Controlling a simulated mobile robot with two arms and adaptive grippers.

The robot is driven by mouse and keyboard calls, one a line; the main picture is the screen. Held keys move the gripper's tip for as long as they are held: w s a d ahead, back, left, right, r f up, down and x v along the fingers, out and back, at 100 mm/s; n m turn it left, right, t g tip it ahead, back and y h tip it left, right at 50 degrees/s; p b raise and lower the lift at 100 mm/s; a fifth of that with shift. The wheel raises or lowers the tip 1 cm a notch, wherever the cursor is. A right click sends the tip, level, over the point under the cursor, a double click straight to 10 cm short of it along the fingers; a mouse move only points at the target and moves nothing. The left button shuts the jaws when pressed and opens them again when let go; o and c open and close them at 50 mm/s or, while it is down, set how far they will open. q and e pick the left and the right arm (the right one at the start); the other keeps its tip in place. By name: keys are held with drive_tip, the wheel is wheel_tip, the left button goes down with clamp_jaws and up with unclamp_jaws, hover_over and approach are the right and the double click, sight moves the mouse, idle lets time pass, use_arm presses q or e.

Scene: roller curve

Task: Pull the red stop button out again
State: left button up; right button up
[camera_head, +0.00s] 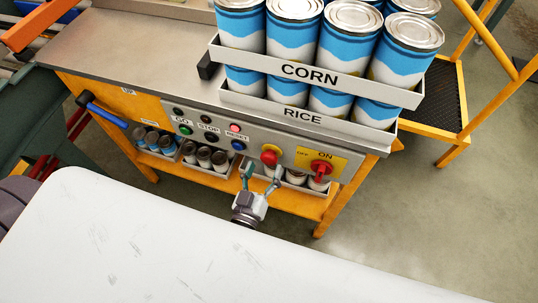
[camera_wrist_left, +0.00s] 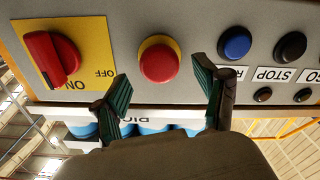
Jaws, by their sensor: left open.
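The red stop button (camera_head: 269,157) is a round red mushroom head on a yellow ring, on the grey control panel (camera_head: 219,151). In the left wrist view the red button (camera_wrist_left: 159,61) is near the top middle, seen upside down. My left gripper (camera_head: 261,172) is open just in front of and slightly below the button. In the wrist view its two fingers (camera_wrist_left: 166,82) are spread wide, with the button beyond and between their tips. The fingers look apart from it. My right gripper is not in view.
A red rotary switch (camera_head: 320,169) on a yellow OFF/ON plate sits right of the button. Blue (camera_head: 239,145) and other small buttons sit left. Trays of cans (camera_head: 312,75) stand on the bench above. A white surface (camera_head: 190,245) fills the foreground.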

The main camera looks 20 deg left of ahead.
sight(268, 162)
use_arm(q)
drive_tip(key=shift+w, duration=2.1)
drive_tip(key=shift+c, duration=0.4)
drive_tip(key=c, duration=1.2)
drive_tip(key=shift+s+p, duration=0.55)
drive_tip(key=shift+p, duration=0.15)
drive_tip(key=shift+c, duration=0.2)
drive_tip(key=shift+f, duration=0.15)
drive_tip(key=o, duration=1.3)
drive_tip(key=shift+s, duration=0.1)
drive_tip(key=shift+s, duration=0.1)
drive_tip(key=s, duration=1.1)
drive_tip(key=shift+s, duration=0.4)
